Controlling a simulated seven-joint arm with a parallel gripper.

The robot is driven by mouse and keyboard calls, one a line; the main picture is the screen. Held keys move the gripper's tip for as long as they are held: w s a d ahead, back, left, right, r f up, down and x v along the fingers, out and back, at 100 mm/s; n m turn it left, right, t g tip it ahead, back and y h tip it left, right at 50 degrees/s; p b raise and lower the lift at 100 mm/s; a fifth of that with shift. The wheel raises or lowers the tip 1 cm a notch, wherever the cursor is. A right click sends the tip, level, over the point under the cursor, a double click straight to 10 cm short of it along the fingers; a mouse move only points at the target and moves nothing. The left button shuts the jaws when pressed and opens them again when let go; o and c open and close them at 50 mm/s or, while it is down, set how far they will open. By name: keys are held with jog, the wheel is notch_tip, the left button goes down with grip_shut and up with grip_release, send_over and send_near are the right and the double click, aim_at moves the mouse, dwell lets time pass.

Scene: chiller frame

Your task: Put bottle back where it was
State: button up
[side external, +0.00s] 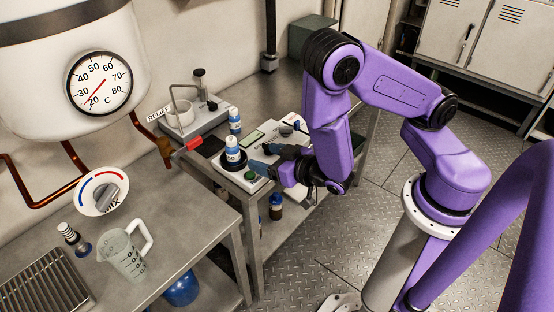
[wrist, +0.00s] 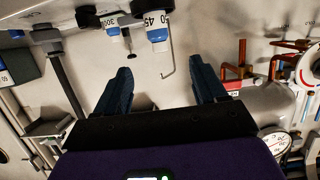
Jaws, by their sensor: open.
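A white bottle with a blue band (side external: 232,146) stands upright on a dark round plate (side external: 225,168) on the bench device. A similar bottle (side external: 235,121) stands behind it. My gripper (side external: 257,156) is at the right of the nearer bottle, its fingers pointing left toward it. In the wrist view the fingers (wrist: 163,69) are spread apart with nothing between them. Two bottles show upside down at the top there: one marked 45 and a cut-off digit (wrist: 158,32), ahead of the gap, and one marked 300 (wrist: 111,24) to its left. I cannot match them surely to the side view.
A grey device with a post and a white cup (side external: 181,115) stands at the back left. A clear jug (side external: 125,257) is on the front counter. Bottles (side external: 276,206) stand below the bench. The floor at right is bare.

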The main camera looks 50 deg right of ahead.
jog(key=s+a+n+g+y, duration=0.1)
jog(key=s+a+g+y, duration=0.2)
jog(key=s+a+g, duration=0.35)
jog(key=s+r+n+g+y, duration=0.1)
jog(key=s+r+n+g, duration=0.6)
jog(key=s, duration=0.5)
jog(key=shift+s+d+r, duration=0.2)
jog(key=shift+r, duration=0.3)
jog(key=d+r+n+h, duration=0.1)
jog(key=d+r, duration=0.1)
jog(key=d, duration=0.1)
jog(key=s+d+r+n+h, duration=0.1)
jog(key=d+n, duration=0.1)
jog(key=d, duration=0.2)
jog(key=s+d+r+n+g+h, duration=0.1)
jog(key=d+r, duration=0.1)
jog(key=d, duration=0.1)
jog(key=shift+s+d+r+n+h, duration=0.25)
jog(key=shift+d+r+n+h, duration=0.05)
jog(key=shift+d, duration=0.1)
jog(key=shift+c, duration=0.9)
